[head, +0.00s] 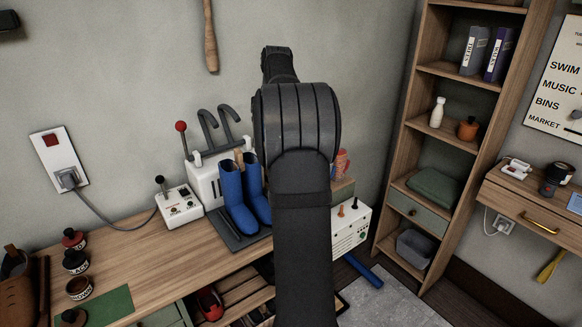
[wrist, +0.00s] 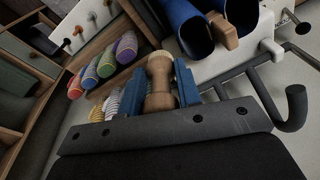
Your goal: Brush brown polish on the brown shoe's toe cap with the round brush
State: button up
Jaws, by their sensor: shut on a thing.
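In the wrist view my gripper (wrist: 157,80) has its blue fingers closed on the sides of a turned wooden piece with a rounded end, which looks like the round brush (wrist: 159,72). Its bristles are not clear. In the head view my dark arm hides the gripper and brush. Small polish jars (head: 75,261) with dark, reddish-topped lids stand at the bench's left; the jar lower in the row (head: 79,289) seems labelled BROWN. A brown leather item (head: 18,285) is cut off at the left edge; I cannot tell whether it is the brown shoe. No toe cap is clearly visible.
Blue boots (head: 232,197) stand on a dark tray before a white unit with bent dark pipes (head: 203,180). A joystick box (head: 179,206) sits left of them. A green mat (head: 108,307) lies at front left. The bench (head: 130,255) between is clear. Shelves (head: 448,68) stand right.

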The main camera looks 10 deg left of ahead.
jog(key=s+a+r+n, duration=0.1)
jog(key=a+r, duration=0.4)
jog(key=r, duration=0.3)
jog(key=s+a+r+n, duration=0.1)
jog(key=a+r+n, duration=0.1)
jog(key=a+r, duration=0.5)
jog(key=s+a+f+y, duration=0.1)
jog(key=s+a+f, duration=0.6)
jog(key=s+a, duration=0.15)
jog(key=s+a+f, duration=0.7)
jog(key=a, duration=0.3)
jog(key=s+a+f, duration=0.3)
jog(key=s+f, duration=0.2)
jog(key=s, duration=0.3)
jog(key=s+a+f+y, duration=0.1)
jog(key=s+a+f, duration=0.35)
jog(key=s, duration=0.45)
jog(key=s+a+f, duration=0.2)
jog(key=s+f, duration=0.3)
jog(key=s, duration=0.3)
jog(key=shift+n, duration=0.3)
jog(key=shift+s+a+f, duration=0.1)
jog(key=shift+f, duration=1.35)
jog(key=shift+s+a+f, duration=0.1)
jog(key=shift+f, duration=1.35)
jog(key=shift+f, duration=0.8)
